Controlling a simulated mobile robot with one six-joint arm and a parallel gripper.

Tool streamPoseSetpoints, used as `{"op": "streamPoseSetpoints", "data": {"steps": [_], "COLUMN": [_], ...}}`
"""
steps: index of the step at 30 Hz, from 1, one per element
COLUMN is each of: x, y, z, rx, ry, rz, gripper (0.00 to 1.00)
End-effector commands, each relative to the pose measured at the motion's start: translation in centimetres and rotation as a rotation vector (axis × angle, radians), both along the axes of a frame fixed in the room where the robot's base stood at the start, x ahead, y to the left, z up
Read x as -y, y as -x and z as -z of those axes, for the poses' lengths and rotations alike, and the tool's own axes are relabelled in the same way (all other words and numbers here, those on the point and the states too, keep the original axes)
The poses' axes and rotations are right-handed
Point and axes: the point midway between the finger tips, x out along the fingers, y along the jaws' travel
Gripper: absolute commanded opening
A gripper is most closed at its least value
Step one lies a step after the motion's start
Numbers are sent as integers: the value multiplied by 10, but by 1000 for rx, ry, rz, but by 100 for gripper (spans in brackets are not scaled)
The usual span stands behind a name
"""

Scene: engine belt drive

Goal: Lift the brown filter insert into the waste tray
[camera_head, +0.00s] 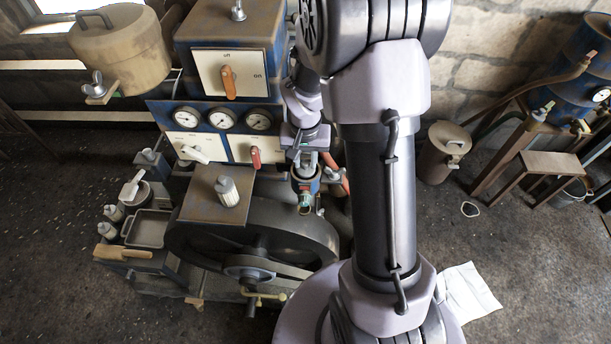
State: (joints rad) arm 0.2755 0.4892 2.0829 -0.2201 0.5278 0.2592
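My gripper (306,160) points down at the mouth of a small blue filter housing (306,187) on the right side of the engine. Its fingertips are at or just inside the rim. The picture is too small to tell whether they are apart or closed on something. I cannot clearly make out the brown filter insert; the gripper covers most of the housing's opening. A shallow grey tray (147,229), which looks like the waste tray, sits on the shelf at the left of the engine and appears empty.
Between housing and tray stand the flywheel (280,232) and its cover with a white-capped bottle (227,190). Gauges (223,119) and switch panels rise behind. Small bottles (107,230) and a cup with a scoop (133,190) crowd the tray. A lidded canister (440,155) stands right.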

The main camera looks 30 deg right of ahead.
Motion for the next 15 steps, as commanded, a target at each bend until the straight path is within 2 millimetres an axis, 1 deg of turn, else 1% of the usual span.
{"op": "streamPoseSetpoints", "data": {"steps": [1,3,4,15], "x": [0,0,0,0], "y": [0,0,0,0], "z": [0,0,0,0], "rx": [0,0,0,0], "ry": [0,0,0,0], "rz": [0,0,0,0], "gripper": [15,1,0,0]}}
